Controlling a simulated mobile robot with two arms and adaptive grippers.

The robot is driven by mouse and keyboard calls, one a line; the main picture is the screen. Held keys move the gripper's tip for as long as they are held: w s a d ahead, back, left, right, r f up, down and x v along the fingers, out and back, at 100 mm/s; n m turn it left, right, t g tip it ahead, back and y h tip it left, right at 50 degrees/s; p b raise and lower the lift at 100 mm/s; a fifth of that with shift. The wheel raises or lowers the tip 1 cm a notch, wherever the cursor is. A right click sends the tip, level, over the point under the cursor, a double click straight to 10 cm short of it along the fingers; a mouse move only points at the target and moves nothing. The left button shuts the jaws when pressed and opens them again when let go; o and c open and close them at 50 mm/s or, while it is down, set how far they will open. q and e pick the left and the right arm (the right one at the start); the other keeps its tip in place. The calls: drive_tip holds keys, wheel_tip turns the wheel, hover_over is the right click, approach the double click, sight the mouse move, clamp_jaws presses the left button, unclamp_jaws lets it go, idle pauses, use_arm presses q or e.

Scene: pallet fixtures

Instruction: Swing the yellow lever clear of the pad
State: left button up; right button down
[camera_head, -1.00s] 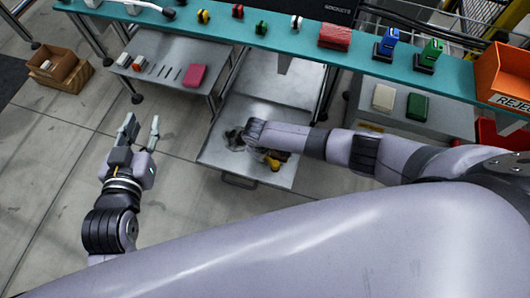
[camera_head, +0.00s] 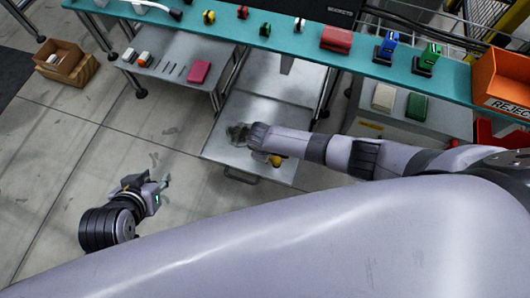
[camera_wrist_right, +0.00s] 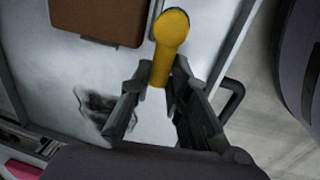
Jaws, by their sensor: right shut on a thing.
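The yellow lever (camera_wrist_right: 171,38) has a rounded end and a narrower shank in the right wrist view. A bit of it shows in the head view (camera_head: 275,160) below my right arm. My right gripper (camera_wrist_right: 160,75) is shut on the shank, one finger on each side. The brown pad (camera_wrist_right: 112,18) lies just left of the lever's rounded end, with a narrow gap between them in this view. In the head view my right wrist hides the right fingers and the pad. My left gripper (camera_head: 160,183) is open and empty above the floor at the left.
The metal plate (camera_head: 215,148) carries the fixture and has a dark smudge (camera_wrist_right: 98,112). A teal shelf (camera_head: 300,45) with several small items crosses behind it. A side table (camera_head: 180,50) holds a pink block (camera_head: 199,72).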

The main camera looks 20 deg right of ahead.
idle(0.4)
drive_tip(key=c, duration=1.5)
unclamp_jaws()
drive_tip(key=r, duration=0.4)
drive_tip(key=s+r, duration=0.1)
drive_tip(key=r, duration=0.3)
drive_tip(key=a+r, duration=0.1)
drive_tip(key=r, duration=0.3)
drive_tip(key=shift+s, duration=0.3)
drive_tip(key=shift+f, duration=0.1)
